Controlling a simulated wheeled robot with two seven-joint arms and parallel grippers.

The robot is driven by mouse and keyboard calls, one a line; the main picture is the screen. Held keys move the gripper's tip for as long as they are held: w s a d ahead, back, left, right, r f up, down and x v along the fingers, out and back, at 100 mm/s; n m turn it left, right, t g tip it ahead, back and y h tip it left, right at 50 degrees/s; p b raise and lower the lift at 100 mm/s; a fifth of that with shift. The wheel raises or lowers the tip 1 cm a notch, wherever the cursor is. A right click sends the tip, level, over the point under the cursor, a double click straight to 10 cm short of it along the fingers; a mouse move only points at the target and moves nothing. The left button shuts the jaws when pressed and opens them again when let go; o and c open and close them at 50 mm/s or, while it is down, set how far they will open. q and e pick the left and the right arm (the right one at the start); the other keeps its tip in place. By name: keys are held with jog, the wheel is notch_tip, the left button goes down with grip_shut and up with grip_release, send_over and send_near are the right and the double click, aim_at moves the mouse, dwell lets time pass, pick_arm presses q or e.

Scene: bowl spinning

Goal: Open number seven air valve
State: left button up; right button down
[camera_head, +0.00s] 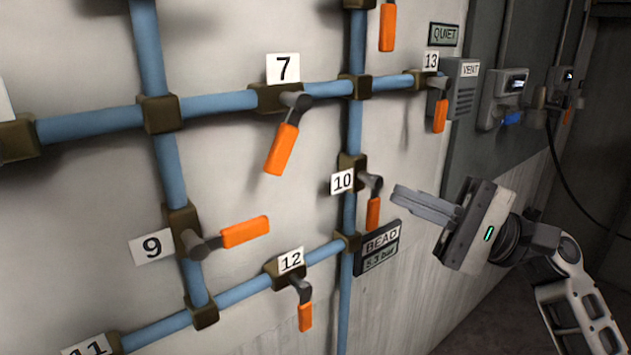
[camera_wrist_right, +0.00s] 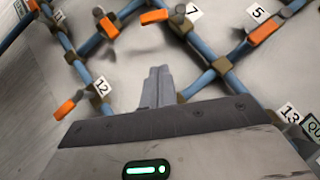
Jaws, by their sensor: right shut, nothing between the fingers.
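The number seven valve has an orange handle (camera_head: 281,149) that hangs down and slightly left from its dark pivot, below the white 7 label (camera_head: 283,68). The handle lies across the line of the blue pipe. It also shows in the right wrist view as an orange handle (camera_wrist_right: 154,17) beside the 7 label (camera_wrist_right: 194,12). My right gripper (camera_head: 398,195) is shut and empty, right of valve 10 and below and right of valve 7, apart from both. Its shut fingers (camera_wrist_right: 158,72) show in the right wrist view. My left gripper is not in view.
Valve 10's handle (camera_head: 373,213) hangs near my right fingertips. Valve 9's handle (camera_head: 245,231) points right, and valve 12's (camera_head: 305,316) and valve 13's (camera_head: 440,116) hang down. A pressure readout (camera_head: 379,248) is below valve 10. Blue pipes (camera_head: 218,101) cross the wall.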

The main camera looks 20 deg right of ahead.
aim_at(281, 150)
pick_arm(q)
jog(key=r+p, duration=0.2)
jog(key=p, duration=0.2)
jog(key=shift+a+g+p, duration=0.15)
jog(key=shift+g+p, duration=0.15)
jog(key=shift+p, duration=0.05)
pick_arm(e)
jog(key=s+a+r+x, duration=0.1)
jog(key=s+x, duration=0.1)
jog(key=x, duration=1)
jog(key=shift+s+a, duration=0.2)
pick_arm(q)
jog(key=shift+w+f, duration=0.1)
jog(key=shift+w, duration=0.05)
pick_arm(e)
jog(key=shift+a, duration=0.1)
